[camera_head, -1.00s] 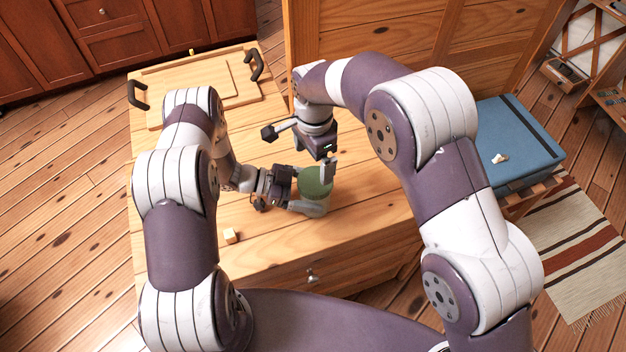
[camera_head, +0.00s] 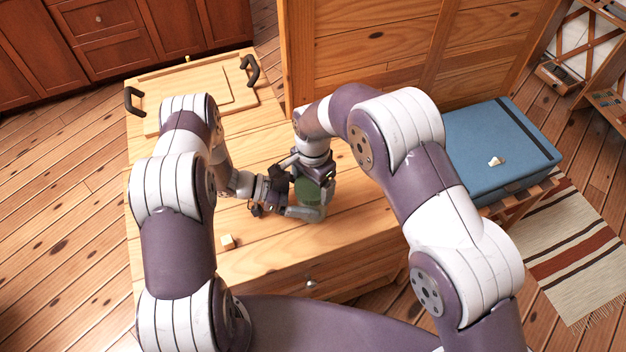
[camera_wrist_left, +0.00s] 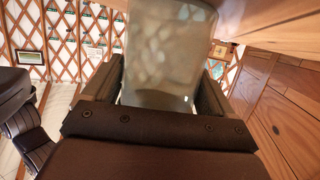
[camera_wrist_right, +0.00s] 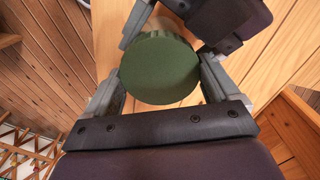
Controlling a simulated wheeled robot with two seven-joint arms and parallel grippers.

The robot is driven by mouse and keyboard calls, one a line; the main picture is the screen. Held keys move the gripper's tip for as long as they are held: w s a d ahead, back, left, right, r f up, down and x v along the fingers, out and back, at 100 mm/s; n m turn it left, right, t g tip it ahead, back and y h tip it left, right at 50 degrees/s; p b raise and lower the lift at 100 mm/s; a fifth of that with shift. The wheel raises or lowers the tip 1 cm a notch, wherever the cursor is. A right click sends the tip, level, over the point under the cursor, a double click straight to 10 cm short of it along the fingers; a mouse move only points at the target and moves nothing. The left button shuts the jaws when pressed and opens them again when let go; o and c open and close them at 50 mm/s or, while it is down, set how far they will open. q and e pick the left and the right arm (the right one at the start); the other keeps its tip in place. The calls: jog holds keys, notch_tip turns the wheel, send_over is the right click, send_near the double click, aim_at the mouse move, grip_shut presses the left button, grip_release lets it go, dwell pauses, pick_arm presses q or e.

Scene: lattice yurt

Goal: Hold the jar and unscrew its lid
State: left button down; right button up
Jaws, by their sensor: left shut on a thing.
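The jar (camera_wrist_left: 168,48) shows in the left wrist view as a pale, cloudy see-through body. My left gripper (camera_wrist_left: 162,84) is shut on it, with one finger on each side. The jar's round green lid (camera_wrist_right: 160,70) shows from above in the right wrist view. My right gripper (camera_wrist_right: 160,88) is open, with its fingers on either side of the lid and a small gap visible. In the head view the lid (camera_head: 308,188) is partly hidden under my right gripper (camera_head: 314,176), and my left gripper (camera_head: 290,203) reaches the jar from the left.
The jar is over the wooden cabinet top (camera_head: 265,150). A small wooden cube (camera_head: 228,241) lies near its front left. A wooden tray with dark handles (camera_head: 190,90) lies at the back left. A blue case (camera_head: 500,150) stands to the right, beyond my right arm.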

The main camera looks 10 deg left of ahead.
pick_arm(q)
jog(key=shift+a, duration=0.1)
pick_arm(e)
jog(key=c, duration=0.4)
jog(key=o, duration=0.9)
jog(key=shift+o, duration=0.2)
notch_tip(320, 180, up, 8)
jog(key=shift+w+f, duration=0.1)
jog(key=shift+f, duration=0.1)
notch_tip(320, 180, down, 8)
jog(key=shift+r, duration=0.1)
